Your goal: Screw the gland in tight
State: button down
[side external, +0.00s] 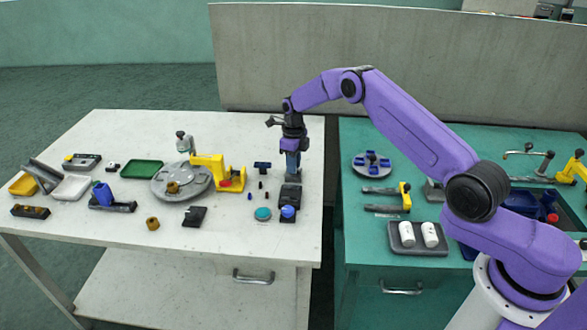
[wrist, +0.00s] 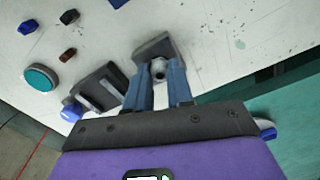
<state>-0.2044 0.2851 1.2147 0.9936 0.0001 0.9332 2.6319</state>
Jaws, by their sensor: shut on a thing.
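My gripper (side external: 291,172) points straight down at the right end of the white table. In the wrist view its two blue fingers (wrist: 160,74) are shut on a small grey round part (wrist: 158,67), which may be the gland. That part is at a dark grey block (wrist: 150,46). I cannot tell how deep it sits in the block or whether it is tilted. In the side view the fingers hide the held part.
A dark slotted block (wrist: 98,92) with a blue knob (side external: 287,211) is close beside the fingers. A teal disc (side external: 263,214) and several small dark pieces lie nearby. A yellow fixture (side external: 232,178) and round grey plate (side external: 160,190) stand left. The green table (side external: 350,240) is right, across a gap.

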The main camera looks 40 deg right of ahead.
jog(key=c, duration=1.2)
grip_release()
jog(key=shift+r, duration=0.1)
jog(key=shift+r, duration=2.15)
